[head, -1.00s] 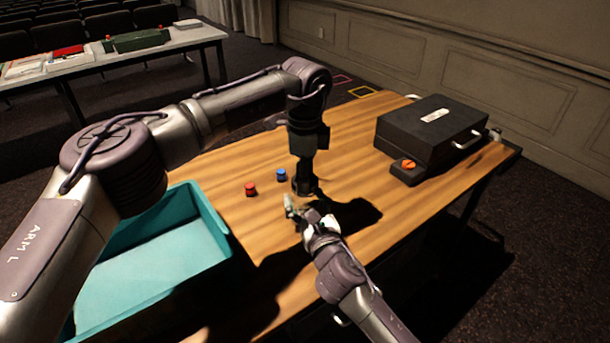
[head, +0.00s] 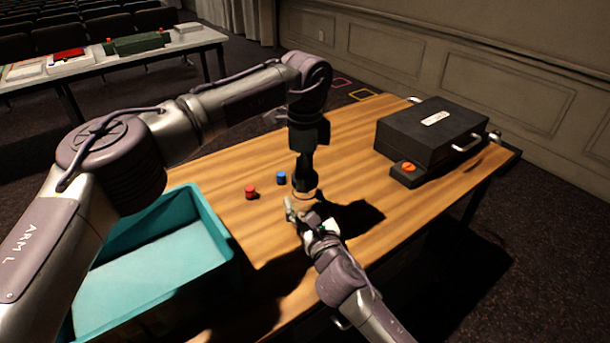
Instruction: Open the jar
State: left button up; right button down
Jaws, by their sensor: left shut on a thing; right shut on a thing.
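The jar (head: 306,194) is mostly hidden between my two grippers. Only a pale band of it shows, above the wooden table. My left gripper (head: 304,184) comes straight down from above and is shut on the top of the jar, where the lid is. The lid itself is hidden by the fingers. My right gripper (head: 298,208) reaches in from the front, low over the table, and is shut on the jar's body. Whether the jar's base touches the table cannot be told.
A red small object (head: 251,192) and a blue one (head: 281,178) stand left of the jar. A teal bin (head: 215,225) is at the left. A black case (head: 430,130) and a box with an orange knob (head: 407,171) are at the right. The table's (head: 350,150) back middle is clear.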

pick_arm(q)
jog(key=shift+r, duration=0.25)
jog(key=shift+r, duration=0.1)
jog(key=shift+r, duration=1.9)
pick_arm(e)
jog(key=shift+c, duration=0.4)
grip_release()
jog(key=v, duration=1.2)
pick_arm(q)
jog(key=shift+f, duration=0.1)
pick_arm(e)
jog(key=shift+s, duration=0.1)
